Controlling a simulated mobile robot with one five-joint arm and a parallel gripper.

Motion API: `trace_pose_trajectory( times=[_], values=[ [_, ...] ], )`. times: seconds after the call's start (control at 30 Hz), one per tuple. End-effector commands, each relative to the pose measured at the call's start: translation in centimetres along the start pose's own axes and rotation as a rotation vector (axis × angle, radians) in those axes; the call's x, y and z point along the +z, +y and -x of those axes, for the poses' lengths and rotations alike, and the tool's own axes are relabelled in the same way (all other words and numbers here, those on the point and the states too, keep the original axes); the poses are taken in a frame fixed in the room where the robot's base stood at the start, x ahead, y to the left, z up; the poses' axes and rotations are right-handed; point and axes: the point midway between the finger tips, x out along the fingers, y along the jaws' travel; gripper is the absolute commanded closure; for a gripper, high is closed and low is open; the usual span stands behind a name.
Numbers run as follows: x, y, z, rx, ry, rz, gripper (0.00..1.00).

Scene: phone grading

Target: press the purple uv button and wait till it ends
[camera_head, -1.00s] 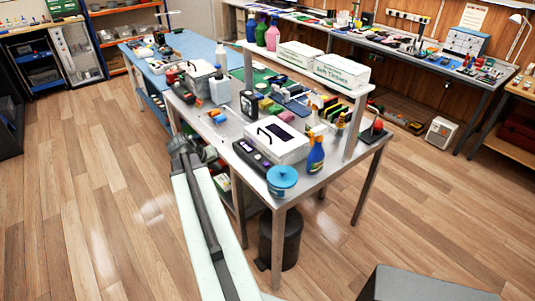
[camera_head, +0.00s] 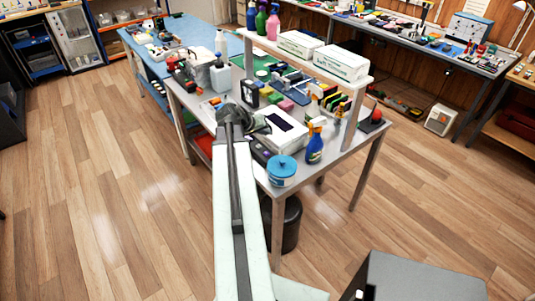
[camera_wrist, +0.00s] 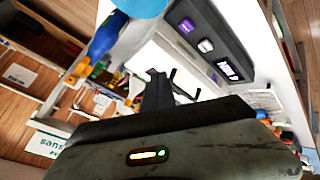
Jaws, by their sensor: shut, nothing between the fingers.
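The purple button (camera_wrist: 187,26) sits on a dark control panel (camera_wrist: 219,40), beside a white button (camera_wrist: 205,45) and a lit display (camera_wrist: 233,69) in the wrist view. In the head view the panel (camera_head: 261,152) lies along the near side of a white box (camera_head: 288,143) with a dark window, partly hidden by my arm. My gripper (camera_wrist: 160,82) is shut and empty. It shows over the white box in the wrist view, apart from the purple button. In the head view my gripper (camera_head: 262,124) is at the box's left end; its fingertips are hard to make out.
A blue-lidded tub (camera_head: 281,170) and a blue spray bottle (camera_head: 315,146) stand near the panel's right end. A raised shelf (camera_head: 350,78) carries white cartons (camera_head: 341,63). A dark bin (camera_head: 287,225) stands under the table (camera_head: 340,155). The floor at left is clear.

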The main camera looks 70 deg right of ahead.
Motion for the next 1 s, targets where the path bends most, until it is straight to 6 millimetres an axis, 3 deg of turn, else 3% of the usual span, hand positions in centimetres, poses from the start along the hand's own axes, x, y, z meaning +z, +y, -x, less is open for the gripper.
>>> trace_pose_trajectory(
  times=[0.53,1.0],
  values=[
    [4.0,-3.9,-5.5,0.0,-0.001,0.0,1.0],
    [4.2,-4.1,-5.8,0.0,-0.001,-0.001,1.0]
  ],
)
